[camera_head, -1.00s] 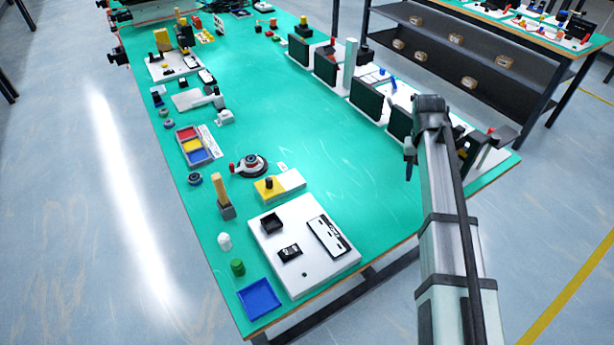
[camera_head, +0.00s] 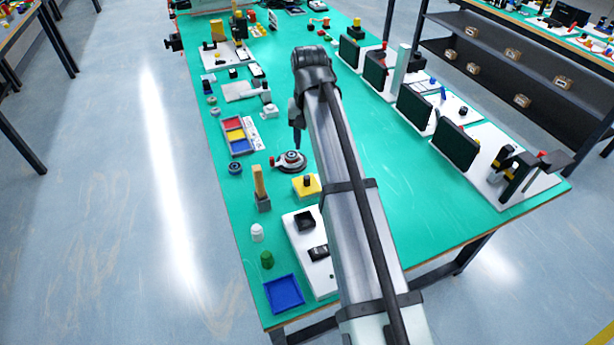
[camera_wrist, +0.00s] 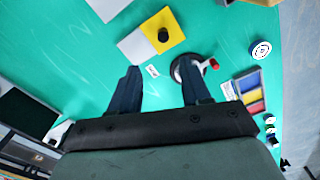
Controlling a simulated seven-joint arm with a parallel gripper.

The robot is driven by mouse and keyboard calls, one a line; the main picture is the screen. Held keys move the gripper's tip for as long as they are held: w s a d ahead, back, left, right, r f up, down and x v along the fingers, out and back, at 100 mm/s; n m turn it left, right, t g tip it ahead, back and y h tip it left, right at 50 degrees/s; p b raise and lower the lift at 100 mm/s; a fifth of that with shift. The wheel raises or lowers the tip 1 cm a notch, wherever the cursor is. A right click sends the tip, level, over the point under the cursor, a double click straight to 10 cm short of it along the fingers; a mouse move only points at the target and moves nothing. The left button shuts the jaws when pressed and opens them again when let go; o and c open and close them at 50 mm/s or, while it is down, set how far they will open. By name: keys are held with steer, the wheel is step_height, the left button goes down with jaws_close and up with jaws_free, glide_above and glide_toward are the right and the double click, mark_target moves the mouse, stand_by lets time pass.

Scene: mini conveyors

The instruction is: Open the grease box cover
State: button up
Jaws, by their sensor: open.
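No part is clearly labelled as the grease box. A low yellow-and-white block with a black knob (camera_head: 303,188) lies on the green table left of my arm; its white part is mostly hidden in the head view. In the wrist view the block (camera_wrist: 154,28) shows whole, above and ahead of my fingertips, the knob on its yellow part. My gripper (camera_wrist: 160,84) is open and empty, its two dark fingers apart above the table. In the head view my gripper (camera_head: 297,122) hangs over the table beyond the block, apart from it.
A round dial with a red knob (camera_head: 290,161) stands near the block; it also shows by my right finger in the wrist view (camera_wrist: 186,70). A red, yellow and blue tray (camera_head: 236,136) lies left. Black upright panels (camera_head: 456,147) line the right edge. The table's middle is clear.

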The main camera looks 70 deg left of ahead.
mark_target(307, 178)
steer(key=f, duration=1.3)
steer(key=shift+s+f, duration=0.25)
steer(key=shift+f, duration=0.05)
steer(key=shift+c, duration=0.2)
jaws_close()
